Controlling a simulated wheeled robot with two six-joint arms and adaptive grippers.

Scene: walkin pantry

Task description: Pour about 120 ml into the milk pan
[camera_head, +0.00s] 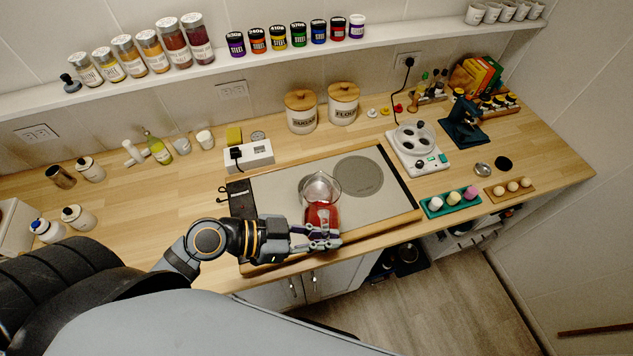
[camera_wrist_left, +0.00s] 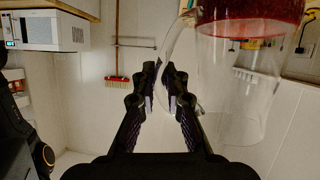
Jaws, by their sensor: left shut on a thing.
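A clear glass jug (camera_head: 322,214) with red liquid stands out over the front of the cooktop in the head view. My left gripper (camera_head: 320,238) is at its near side. In the left wrist view the jug (camera_wrist_left: 238,95) fills the right side, its red liquid at the top edge. Its curved handle runs down between the fingertips of my left gripper (camera_wrist_left: 165,98), which is shut on it. A round silvery shape (camera_head: 318,188) shows at or behind the jug's upper part; I cannot tell whether it is the milk pan or the jug's rim. My right gripper is not in view.
The cooktop (camera_head: 282,190) has a clear grey disc (camera_head: 358,176) right of the jug. A white egg cooker (camera_head: 417,150) and a teal tray (camera_head: 450,202) stand further right. Canisters (camera_head: 301,112) and a socket block (camera_head: 248,155) are behind. The counter's front edge is close to my gripper.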

